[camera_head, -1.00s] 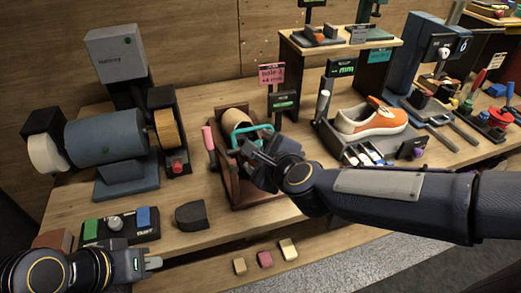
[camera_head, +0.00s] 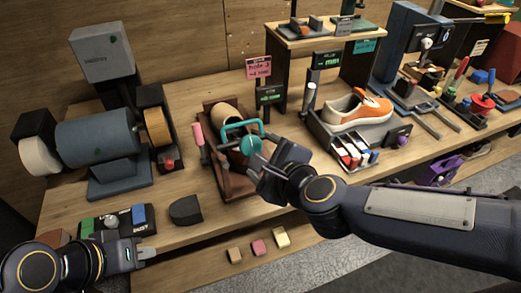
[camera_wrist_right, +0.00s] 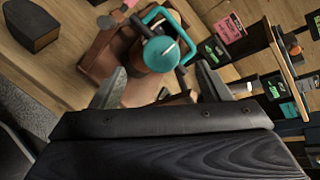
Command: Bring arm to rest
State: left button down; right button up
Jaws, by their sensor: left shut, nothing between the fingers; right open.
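My right gripper (camera_head: 266,172) is open and empty, just to the lower right of a brown wooden holder (camera_head: 237,186). A teal clamp frame (camera_head: 240,126) with a round teal knob (camera_head: 250,145) sits on this holder, around a tan rounded piece (camera_head: 226,113). In the right wrist view the knob (camera_wrist_right: 161,54) and frame (camera_wrist_right: 152,15) lie beyond the parted fingers (camera_wrist_right: 155,88). I see no contact with them. My left gripper (camera_head: 147,254) is shut and empty at the lower left, near the bench's front edge.
A blue grinder (camera_head: 98,137) stands at the left, with a dark block (camera_head: 186,209) in front. An orange and white sneaker (camera_head: 357,109) rests on a stand at the right. Several small blocks (camera_head: 258,247) lie on the lower shelf.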

dwell(0.4)
jog(key=s+d+r+n+g+y+p, duration=0.25)
jog(key=s+d+n, duration=0.25)
jog(key=d+n, duration=0.45)
jog(key=s+d+f+n+g+h, duration=0.4)
jog(key=s+d+f+n, duration=0.2)
jog(key=s+d+n, duration=0.2)
jog(key=s+n, duration=0.2)
jog(key=s, duration=0.1)
jog(key=shift+s+d+f, duration=0.2)
jog(key=shift+s+f, duration=0.1)
jog(key=shift+f, duration=0.1)
